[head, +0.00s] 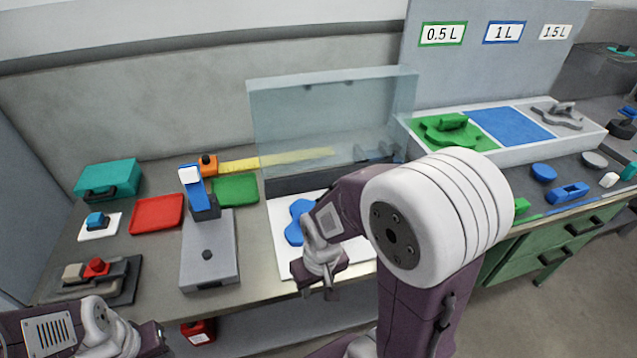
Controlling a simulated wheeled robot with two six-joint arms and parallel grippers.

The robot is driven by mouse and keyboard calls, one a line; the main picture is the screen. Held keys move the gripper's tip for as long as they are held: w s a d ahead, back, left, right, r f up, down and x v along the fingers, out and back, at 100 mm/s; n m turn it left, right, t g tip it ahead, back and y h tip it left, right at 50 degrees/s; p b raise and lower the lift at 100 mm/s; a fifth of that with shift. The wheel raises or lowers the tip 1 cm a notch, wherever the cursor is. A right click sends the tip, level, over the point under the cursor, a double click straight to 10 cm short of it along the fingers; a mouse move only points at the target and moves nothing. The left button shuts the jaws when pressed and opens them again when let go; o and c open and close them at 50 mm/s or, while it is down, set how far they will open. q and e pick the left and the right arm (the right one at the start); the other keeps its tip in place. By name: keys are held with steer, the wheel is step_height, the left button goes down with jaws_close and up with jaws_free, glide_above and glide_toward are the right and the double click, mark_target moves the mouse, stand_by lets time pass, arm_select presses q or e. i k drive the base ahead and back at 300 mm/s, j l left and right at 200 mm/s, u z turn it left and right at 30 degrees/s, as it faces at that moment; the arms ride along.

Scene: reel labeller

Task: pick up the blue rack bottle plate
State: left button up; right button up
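A blue lobed plate (295,232) lies on the white board of the station with the clear guard, partly hidden by my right arm. Its shape resembles the green plate in the rack, so I take it for the blue rack bottle plate. My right gripper (318,281) is near the front edge of that board, in front of and just right of the plate's visible part. I see nothing held in it, but its finger opening is unclear. My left gripper (150,338) is low at the left, away from the plate; its fingers are hard to make out.
The white rack (540,151) at the right holds a green plate (447,130) and a grey plate (562,114); its blue section (509,125) is bare. The clear guard (330,120) stands behind the board. A grey press (208,250) and red tray (157,214) stand left.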

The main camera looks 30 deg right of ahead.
mark_target(543, 173)
steer(key=z, duration=2.55)
